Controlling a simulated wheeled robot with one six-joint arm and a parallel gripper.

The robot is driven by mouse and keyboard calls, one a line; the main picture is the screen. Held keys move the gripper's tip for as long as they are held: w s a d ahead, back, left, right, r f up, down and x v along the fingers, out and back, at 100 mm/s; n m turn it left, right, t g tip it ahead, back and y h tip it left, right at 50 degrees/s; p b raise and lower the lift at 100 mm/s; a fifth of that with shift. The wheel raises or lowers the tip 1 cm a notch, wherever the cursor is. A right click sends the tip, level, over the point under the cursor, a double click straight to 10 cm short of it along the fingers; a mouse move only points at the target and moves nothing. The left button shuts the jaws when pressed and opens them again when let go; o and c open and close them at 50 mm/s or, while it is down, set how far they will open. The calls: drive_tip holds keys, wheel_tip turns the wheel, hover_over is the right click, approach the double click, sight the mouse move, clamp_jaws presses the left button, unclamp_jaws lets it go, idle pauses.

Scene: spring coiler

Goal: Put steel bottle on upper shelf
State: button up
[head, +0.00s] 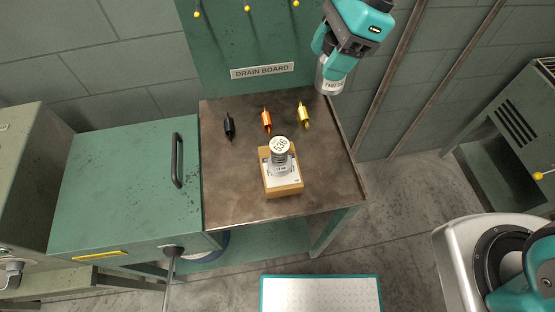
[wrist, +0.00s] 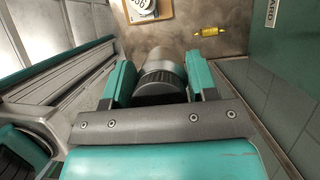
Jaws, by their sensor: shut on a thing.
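My gripper (head: 336,62) is shut on the steel bottle (head: 329,85), a silver cylinder with a pale label showing partly hidden print. It is held up near the back right corner of the brown-topped bench (head: 235,185). In the wrist view the bottle (wrist: 160,72) sits between the two teal fingers, its dark ribbed end toward the camera. The bench has a brown upper surface and a green lower shelf (head: 260,256) beneath. No shelf is marked as the upper one.
On the bench top stand a box (head: 285,190) with a spring-like piece and round 536 tag, and black (head: 229,126), orange (head: 266,120) and yellow (head: 304,117) spindle-shaped pieces. The front right of the top is clear. A green cabinet (head: 120,195) stands left.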

sight(317, 85)
wheel_tip(317, 85, down, 3)
drive_tip(key=shift+f+b, duration=0.1)
drive_tip(key=shift+b, duration=0.9)
wheel_tip(317, 85, down, 20)
drive_tip(key=shift+r+p, duration=0.25)
drive_tip(key=shift+p, duration=0.45)
drive_tip(key=shift+f, duration=0.1)
drive_tip(key=o, duration=1)
drive_tip(key=shift+o, duration=0.2)
